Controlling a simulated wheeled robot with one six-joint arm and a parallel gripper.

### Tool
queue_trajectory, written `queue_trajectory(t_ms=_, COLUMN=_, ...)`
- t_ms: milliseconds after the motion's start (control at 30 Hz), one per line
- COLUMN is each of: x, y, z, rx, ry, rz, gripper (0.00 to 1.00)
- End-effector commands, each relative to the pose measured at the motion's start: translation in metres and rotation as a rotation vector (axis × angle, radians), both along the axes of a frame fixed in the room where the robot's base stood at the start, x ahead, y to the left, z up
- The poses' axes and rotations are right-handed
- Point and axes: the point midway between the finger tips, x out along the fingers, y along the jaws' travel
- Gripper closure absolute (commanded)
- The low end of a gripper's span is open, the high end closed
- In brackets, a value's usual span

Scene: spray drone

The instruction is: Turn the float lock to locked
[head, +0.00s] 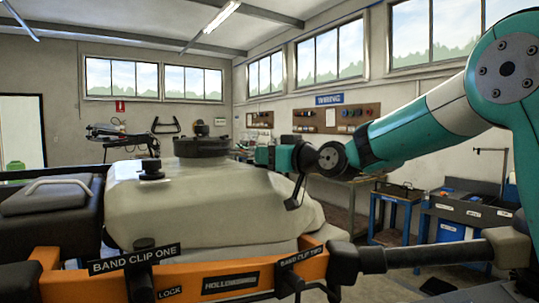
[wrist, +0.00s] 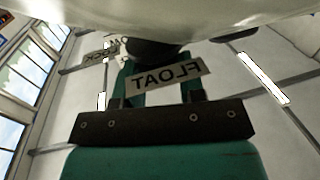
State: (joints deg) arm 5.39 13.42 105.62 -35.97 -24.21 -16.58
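The float lock shows in the wrist view as a dark round knob (wrist: 152,50) under the pale tank edge. A FLOAT label (wrist: 167,78), its letters reversed, hangs in front of it. A partly hidden second label with reversed LOCK lettering (wrist: 100,54) is to its left. My gripper (wrist: 157,68) has its two teal fingers apart, one on each side of the knob. Contact with the knob cannot be told. In the head view my gripper (head: 262,156) points left at the tank's far right side. The knob's turn position is unclear.
The beige tank (head: 205,200) with a black cap (head: 201,147) fills the middle. The orange frame (head: 205,277) runs along the front with the BAND CLIP ONE label (head: 135,259) and BAND CLIP TWO label (head: 301,257). A dark case (head: 50,220) is left; blue-framed benches (head: 400,210) stand right.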

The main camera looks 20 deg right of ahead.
Motion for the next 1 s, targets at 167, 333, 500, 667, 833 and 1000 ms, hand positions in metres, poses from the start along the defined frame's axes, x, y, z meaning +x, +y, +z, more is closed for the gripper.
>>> queue_trajectory(t_ms=167, x=0.0, y=0.0, z=0.0, rx=0.0, ry=0.0, rz=0.0, gripper=0.87)
queue_trajectory(t_ms=333, x=-0.001, y=0.001, z=0.0, rx=0.0, ry=0.0, rz=-0.019, gripper=0.87)
queue_trajectory(t_ms=500, x=-0.002, y=0.004, z=0.0, rx=0.0, ry=-0.001, rz=-0.089, gripper=0.87)
queue_trajectory(t_ms=667, x=-0.003, y=0.007, z=-0.001, rx=0.001, ry=-0.003, rz=-0.194, gripper=0.87)
queue_trajectory(t_ms=833, x=-0.003, y=0.01, z=-0.002, rx=0.002, ry=-0.001, rz=-0.313, gripper=0.87)
queue_trajectory(t_ms=1000, x=-0.003, y=0.012, z=-0.003, rx=0.002, ry=-0.002, rz=-0.417, gripper=0.87)
